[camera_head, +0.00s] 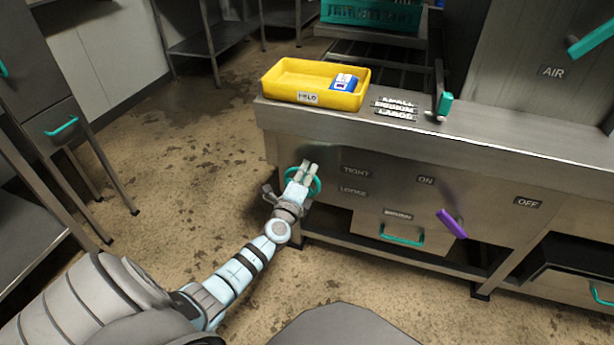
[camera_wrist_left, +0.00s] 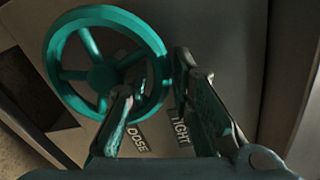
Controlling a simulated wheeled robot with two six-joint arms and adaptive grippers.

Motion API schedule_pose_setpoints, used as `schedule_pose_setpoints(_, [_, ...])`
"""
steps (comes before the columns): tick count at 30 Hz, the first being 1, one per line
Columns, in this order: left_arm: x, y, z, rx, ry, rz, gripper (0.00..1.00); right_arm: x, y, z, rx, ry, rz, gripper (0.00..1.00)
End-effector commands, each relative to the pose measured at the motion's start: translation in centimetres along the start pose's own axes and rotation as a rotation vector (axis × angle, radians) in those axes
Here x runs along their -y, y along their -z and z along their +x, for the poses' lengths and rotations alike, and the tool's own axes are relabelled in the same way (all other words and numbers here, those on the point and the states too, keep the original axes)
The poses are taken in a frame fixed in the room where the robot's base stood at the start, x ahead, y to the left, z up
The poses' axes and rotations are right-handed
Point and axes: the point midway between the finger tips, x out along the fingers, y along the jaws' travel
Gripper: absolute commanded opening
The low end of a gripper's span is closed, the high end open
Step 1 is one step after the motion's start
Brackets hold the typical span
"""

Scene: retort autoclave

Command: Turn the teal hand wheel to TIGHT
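The teal hand wheel (camera_head: 317,184) is on the front of the steel cabinet, left of the TIGHT label (camera_head: 356,172) and LOOSE label (camera_head: 352,191). My left gripper (camera_head: 308,168) is at the wheel and hides part of it. In the left wrist view the spoked wheel (camera_wrist_left: 101,76) fills the upper left. There my left gripper (camera_wrist_left: 155,72) has its fingers apart, one over the wheel's inside and one outside the rim. A gap shows between the fingers and the rim; contact cannot be told. My right gripper is out of view.
A yellow tray (camera_head: 283,84) with a blue and white box (camera_head: 345,82) stands on the bench top (camera_head: 480,122). A purple lever (camera_head: 452,223) and a teal drawer handle (camera_head: 401,239) are right of the wheel. Floor left of the cabinet is open.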

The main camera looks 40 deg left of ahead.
Motion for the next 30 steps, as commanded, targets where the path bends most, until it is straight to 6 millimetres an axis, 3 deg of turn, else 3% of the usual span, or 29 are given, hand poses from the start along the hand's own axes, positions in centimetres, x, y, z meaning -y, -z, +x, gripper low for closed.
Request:
schedule_pose_setpoints(10, [0.02,-0.03,0.76,0.0,-0.001,-0.001,0.21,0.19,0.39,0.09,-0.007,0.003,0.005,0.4])
schedule_pose_setpoints(15, [0.02,-0.01,0.74,0.0,-0.001,-0.001,0.0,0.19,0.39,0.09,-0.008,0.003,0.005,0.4])
schedule_pose_setpoints(30, [-0.08,0.51,0.72,0.001,-0.002,0.074,0.0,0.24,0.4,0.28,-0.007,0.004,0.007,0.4])
